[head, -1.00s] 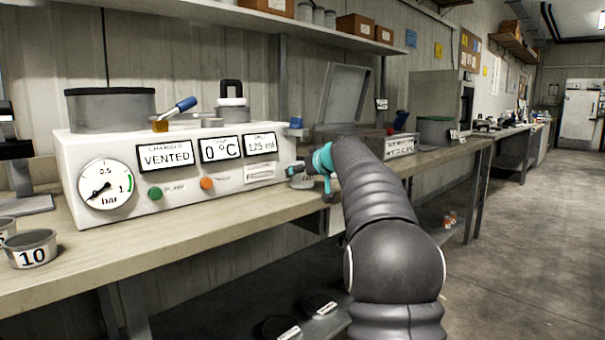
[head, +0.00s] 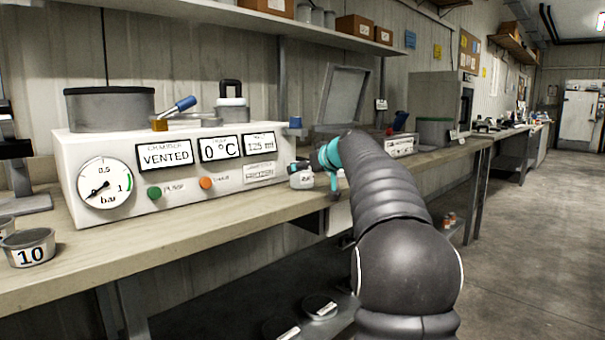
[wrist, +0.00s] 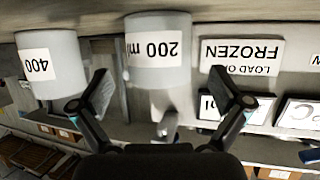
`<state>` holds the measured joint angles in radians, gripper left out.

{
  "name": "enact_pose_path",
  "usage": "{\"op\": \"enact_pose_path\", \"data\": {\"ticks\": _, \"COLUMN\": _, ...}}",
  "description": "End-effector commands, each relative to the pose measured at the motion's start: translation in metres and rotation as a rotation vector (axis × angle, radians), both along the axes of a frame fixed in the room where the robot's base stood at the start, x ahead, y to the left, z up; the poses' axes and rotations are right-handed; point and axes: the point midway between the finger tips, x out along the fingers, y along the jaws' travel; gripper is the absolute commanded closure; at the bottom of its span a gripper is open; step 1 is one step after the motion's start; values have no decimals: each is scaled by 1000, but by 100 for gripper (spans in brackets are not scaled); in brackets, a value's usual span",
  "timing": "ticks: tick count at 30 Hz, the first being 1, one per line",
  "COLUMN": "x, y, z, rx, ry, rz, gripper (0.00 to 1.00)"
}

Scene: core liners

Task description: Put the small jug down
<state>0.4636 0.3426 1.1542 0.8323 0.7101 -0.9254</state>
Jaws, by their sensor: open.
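The small jug, a pale container labelled 200 ml (wrist: 158,55), shows inverted in the wrist view, as does everything there. It stands upright on the bench top. In the head view the jug (head: 301,177) is at the bench's front part, just right of the white instrument, partly covered by my gripper. My gripper (wrist: 168,95) has its two fingers wide apart, one on each side of the jug's line, with visible gaps to it. In the head view my gripper (head: 320,167) is just right of the jug.
A second pale container labelled 400 (wrist: 50,65) stands beside the jug in the wrist view. The white instrument (head: 240,190) with gauge and displays stands left of it. A cup marked 10 (head: 28,248) is at the far left. The bench front strip (head: 150,235) is clear.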

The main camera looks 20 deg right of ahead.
Motion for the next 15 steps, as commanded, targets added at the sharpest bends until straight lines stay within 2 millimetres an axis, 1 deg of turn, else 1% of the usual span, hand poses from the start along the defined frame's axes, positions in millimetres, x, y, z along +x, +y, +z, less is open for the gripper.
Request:
{"op": "enact_pose_path", "data": {"ticks": 1, "x": -11, "y": -2, "z": 4, "rx": -1, "ry": -3, "rz": -4, "gripper": 0}}
{"op": "enact_pose_path", "data": {"ticks": 6, "x": -43, "y": -5, "z": 17, "rx": -1, "ry": -2, "rz": -3, "gripper": 0}}
{"op": "enact_pose_path", "data": {"ticks": 12, "x": -69, "y": -6, "z": 28, "rx": -1, "ry": 0, "rz": -2, "gripper": 0}}
{"op": "enact_pose_path", "data": {"ticks": 15, "x": -77, "y": -7, "z": 31, "rx": 0, "ry": 0, "rz": -1, "gripper": 0}}
